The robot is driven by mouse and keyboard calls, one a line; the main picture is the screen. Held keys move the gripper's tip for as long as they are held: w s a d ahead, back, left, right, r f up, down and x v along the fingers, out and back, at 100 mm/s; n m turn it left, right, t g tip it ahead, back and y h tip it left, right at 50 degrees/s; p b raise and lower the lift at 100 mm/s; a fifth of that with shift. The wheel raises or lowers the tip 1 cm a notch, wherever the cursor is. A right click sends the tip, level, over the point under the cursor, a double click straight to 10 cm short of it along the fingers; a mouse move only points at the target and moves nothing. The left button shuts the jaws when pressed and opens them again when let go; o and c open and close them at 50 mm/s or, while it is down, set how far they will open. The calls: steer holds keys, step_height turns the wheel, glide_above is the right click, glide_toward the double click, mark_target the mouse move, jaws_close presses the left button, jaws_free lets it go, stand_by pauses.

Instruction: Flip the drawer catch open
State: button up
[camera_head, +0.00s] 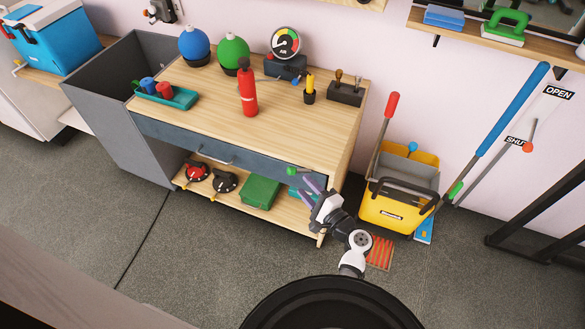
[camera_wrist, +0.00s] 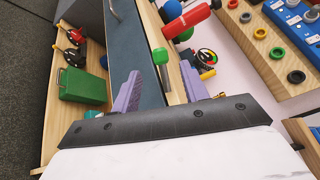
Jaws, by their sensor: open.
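The workbench's dark blue-grey drawer (camera_head: 180,142) has a metal handle (camera_head: 218,158) on its front. The drawer front also shows in the wrist view (camera_wrist: 132,45). The drawer catch, a short lever with a green end (camera_head: 292,171), is at the drawer's right end. In the wrist view the catch's green end (camera_wrist: 160,56) lies ahead, in the gap between my fingers as seen from the wrist. My gripper (camera_head: 309,188) has purple fingers and is open and empty, close in front of the catch. In the wrist view the gripper (camera_wrist: 161,88) shows both fingers apart. I cannot tell whether either finger touches the catch.
A red bottle (camera_head: 248,92), a teal tray (camera_head: 168,96) and a gauge (camera_head: 285,43) stand on the bench top. A green box (camera_head: 261,191) sits on the shelf below the drawer. A yellow mop bucket (camera_head: 395,205) stands right of the bench. Floor in front is clear.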

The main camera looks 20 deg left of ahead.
mark_target(294, 174)
steer(key=p+x, duration=0.1)
steer(key=x, duration=0.7)
steer(key=shift+w+a, duration=0.1)
steer(key=shift+a, duration=0.05)
